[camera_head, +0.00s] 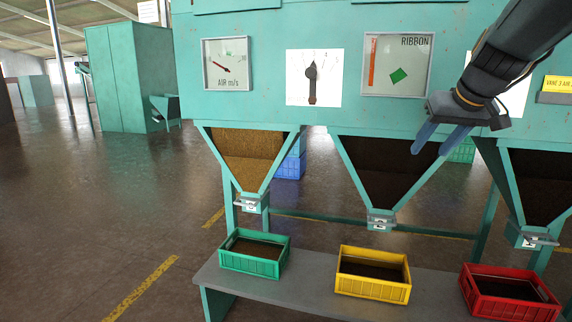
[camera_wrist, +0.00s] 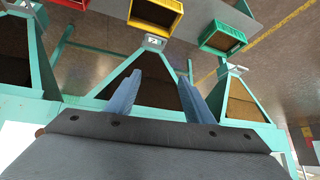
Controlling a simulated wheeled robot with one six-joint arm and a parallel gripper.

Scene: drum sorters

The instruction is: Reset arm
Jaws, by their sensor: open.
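My gripper (camera_head: 441,139) is at the upper right in the head view, in front of the teal machine (camera_head: 270,107). Its two blue fingers are apart with nothing between them, and they point down and to the left. In the wrist view my gripper (camera_wrist: 162,98) also shows open, with its fingers over the dark middle hopper (camera_wrist: 152,75). That middle hopper also shows in the head view (camera_head: 385,170), below and left of the fingers. No contact between the fingers and the machine is visible.
A green crate (camera_head: 250,268), a yellow crate (camera_head: 372,292) and a red crate (camera_head: 510,310) stand on a grey bench (camera_head: 310,290) below the hopper outlets. A blue crate (camera_head: 290,166) is behind the machine. A teal cabinet (camera_head: 125,80) stands at the left. Open floor lies at the left.

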